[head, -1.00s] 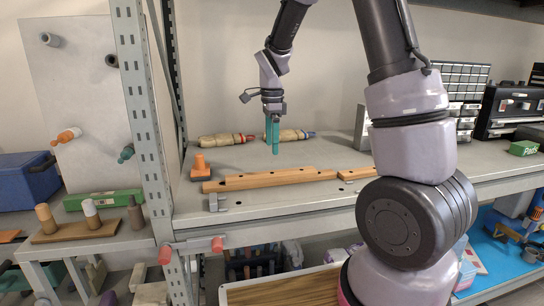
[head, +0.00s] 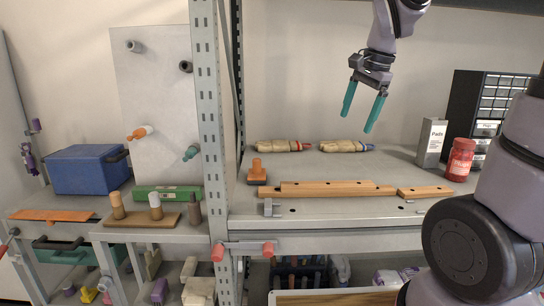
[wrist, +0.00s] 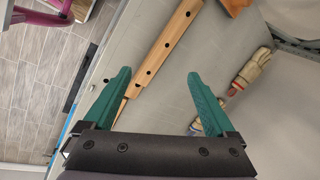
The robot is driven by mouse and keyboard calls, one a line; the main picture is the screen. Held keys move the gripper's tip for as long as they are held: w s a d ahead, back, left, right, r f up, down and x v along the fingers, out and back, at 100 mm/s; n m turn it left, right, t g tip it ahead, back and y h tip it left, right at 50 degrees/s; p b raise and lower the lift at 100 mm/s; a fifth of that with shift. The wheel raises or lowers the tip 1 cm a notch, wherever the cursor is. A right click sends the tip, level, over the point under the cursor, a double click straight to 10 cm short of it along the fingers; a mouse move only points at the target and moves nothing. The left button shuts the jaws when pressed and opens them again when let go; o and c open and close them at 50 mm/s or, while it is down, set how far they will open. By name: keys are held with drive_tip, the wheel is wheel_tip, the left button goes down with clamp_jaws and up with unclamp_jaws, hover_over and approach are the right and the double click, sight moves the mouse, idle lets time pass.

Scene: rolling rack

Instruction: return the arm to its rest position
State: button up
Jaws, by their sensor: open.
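My gripper (head: 362,108) is up in the air above the back of the grey workbench (head: 330,228) in the head view. Its two teal fingers are spread apart with nothing between them. In the wrist view the open fingers (wrist: 158,95) frame the bench top from above. A long wooden rail with holes (wrist: 168,45) lies below them on the bench, clear of the fingers. My arm comes down from the top right of the head view, and part of it is out of frame.
A perforated metal post (head: 208,130) rises at left. The air around my gripper is clear.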

drive_tip(key=s+d+r+n+t, duration=0.2)
drive_tip(key=s+r+n+t, duration=0.2)
drive_tip(key=s+n, duration=0.4)
drive_tip(key=s+r, duration=0.1)
drive_tip(key=s, duration=0.4)
drive_tip(key=shift+s, duration=0.15)
drive_tip(key=shift+r, duration=0.1)
idle(1.4)
